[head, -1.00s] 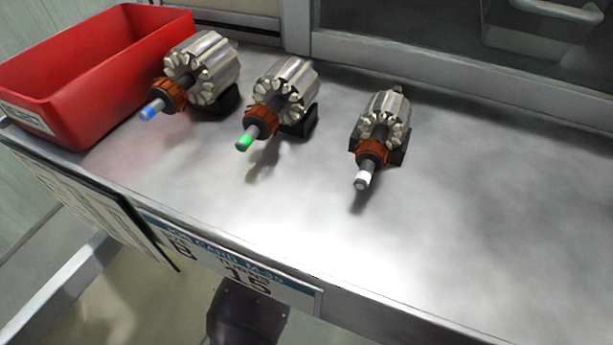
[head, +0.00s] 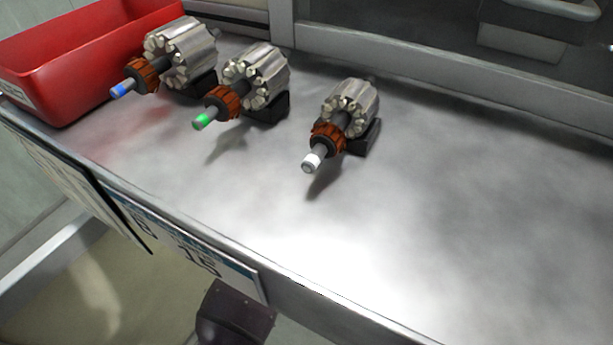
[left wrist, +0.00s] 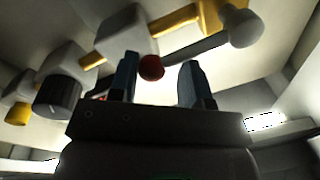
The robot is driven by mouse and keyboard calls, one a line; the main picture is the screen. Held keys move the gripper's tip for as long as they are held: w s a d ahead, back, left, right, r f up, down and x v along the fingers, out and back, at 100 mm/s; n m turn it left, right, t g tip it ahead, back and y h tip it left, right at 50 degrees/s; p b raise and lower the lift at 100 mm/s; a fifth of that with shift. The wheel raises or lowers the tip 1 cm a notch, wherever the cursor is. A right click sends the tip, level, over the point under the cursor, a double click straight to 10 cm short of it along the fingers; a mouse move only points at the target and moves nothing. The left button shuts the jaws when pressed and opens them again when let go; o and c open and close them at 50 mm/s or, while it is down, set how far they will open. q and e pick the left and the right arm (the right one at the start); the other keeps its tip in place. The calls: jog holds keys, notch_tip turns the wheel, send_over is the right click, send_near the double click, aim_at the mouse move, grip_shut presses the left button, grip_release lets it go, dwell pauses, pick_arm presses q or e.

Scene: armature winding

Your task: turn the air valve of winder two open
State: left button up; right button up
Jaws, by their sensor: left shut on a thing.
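In the left wrist view my left gripper (left wrist: 159,80) points up at yellow pipework, its two fingers on either side of a round red knob (left wrist: 151,67). The gripper is shut on this knob; the contact itself is hard to see. A grey lever (left wrist: 195,46) runs from beside the knob to a rounded grey end at upper right. A grey block-shaped valve body (left wrist: 126,32) sits on the yellow pipe behind. I cannot tell from these views which winder it belongs to.
In the head view a steel bench (head: 450,220) holds three armatures, with blue (head: 122,89), green (head: 205,121) and white (head: 312,161) shaft ends. A red bin (head: 75,65) stands at left. A dark round knob (left wrist: 58,95) hangs left of the gripper.

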pick_arm(q)
jog(key=shift+a+f, duration=0.25)
jog(key=shift+f, duration=0.2)
jog(key=shift+a+f, duration=0.2)
jog(key=shift+f, duration=0.25)
jog(key=o, duration=1.4)
jog(key=shift+r, duration=0.1)
pick_arm(e)
jog(key=shift+w+a+f, duration=0.1)
pick_arm(q)
jog(key=shift+r, duration=0.1)
jog(key=shift+r+p+v, duration=0.15)
jog(key=shift+p+v, duration=0.45)
jog(key=shift+v, duration=2.05)
jog(key=shift+r+p+v, duration=0.15)
jog(key=shift+p+v, duration=0.4)
jog(key=shift+v, duration=2.1)
pick_arm(e)
jog(key=shift+s+d+r+m, duration=0.25)
jog(key=shift+d+r+m, duration=0.05)
pick_arm(q)
jog(key=shift+f, duration=0.1)
jog(key=shift+s, duration=0.1)
